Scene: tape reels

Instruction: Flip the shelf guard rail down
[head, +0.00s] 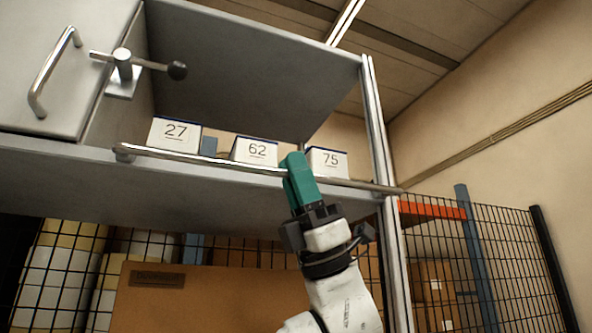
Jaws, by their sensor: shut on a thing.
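The shelf guard rail (222,159) is a thin metal bar along the front edge of the grey shelf (60,150). It runs from a pivot block (124,152) at the left to the post at the right, sloping slightly down to the right in the picture. My gripper (296,168), with green fingers, is at the rail's right half and is shut on the rail. The fingers cover the part of the rail between them.
White boxes marked 27 (175,134), 62 (254,150) and 75 (326,161) stand behind the rail. A cabinet door (55,60) with a handle and a knobbed latch (124,66) is at upper left. Mesh fencing (500,255) stands at right.

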